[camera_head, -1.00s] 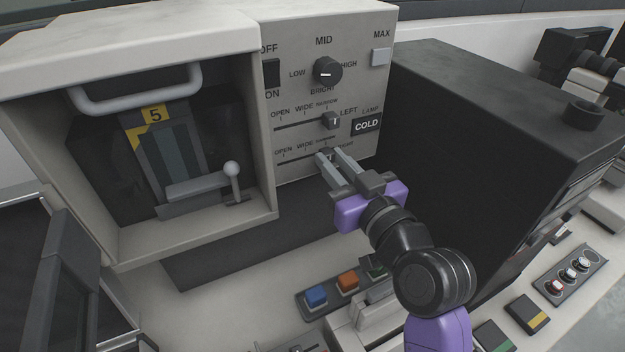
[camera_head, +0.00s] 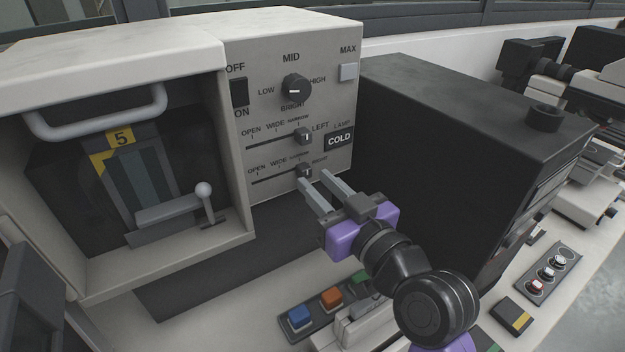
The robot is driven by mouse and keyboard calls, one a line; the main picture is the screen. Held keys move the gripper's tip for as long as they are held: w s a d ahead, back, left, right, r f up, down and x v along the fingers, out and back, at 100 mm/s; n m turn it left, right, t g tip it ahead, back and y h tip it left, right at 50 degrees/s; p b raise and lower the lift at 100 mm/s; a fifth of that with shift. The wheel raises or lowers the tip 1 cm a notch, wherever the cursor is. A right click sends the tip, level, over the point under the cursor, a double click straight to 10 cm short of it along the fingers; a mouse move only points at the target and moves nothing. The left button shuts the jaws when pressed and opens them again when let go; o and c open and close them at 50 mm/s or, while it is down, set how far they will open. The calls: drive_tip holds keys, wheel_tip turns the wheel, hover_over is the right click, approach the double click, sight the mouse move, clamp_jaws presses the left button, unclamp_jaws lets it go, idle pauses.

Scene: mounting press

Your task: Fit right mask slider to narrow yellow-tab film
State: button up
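The right mask slider knob (camera_head: 304,171) is a small dark block on the lower slot of the press's panel, at the NARROW end beside the RIGHT label. The left mask slider knob (camera_head: 303,136) sits on the slot above, also at NARROW. The film (camera_head: 147,175) stands inside the press opening, with a yellow "5" label (camera_head: 122,139) and a yellow tab (camera_head: 99,160) at its upper left corner. My gripper (camera_head: 322,182) is open and empty, just below and in front of the right slider knob. Its two fingers are parted and appear clear of the knob.
A lever with a round knob (camera_head: 203,189) stands in the opening, with a handle bar (camera_head: 97,114) above. The brightness dial (camera_head: 296,89) is on MID. A large black box (camera_head: 470,150) stands right of the panel. Colored buttons (camera_head: 331,297) lie below my gripper.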

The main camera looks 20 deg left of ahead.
drive_tip(key=v, duration=0.5)
drive_tip(key=shift+s+d+b, duration=0.1)
drive_tip(key=shift+b, duration=0.3)
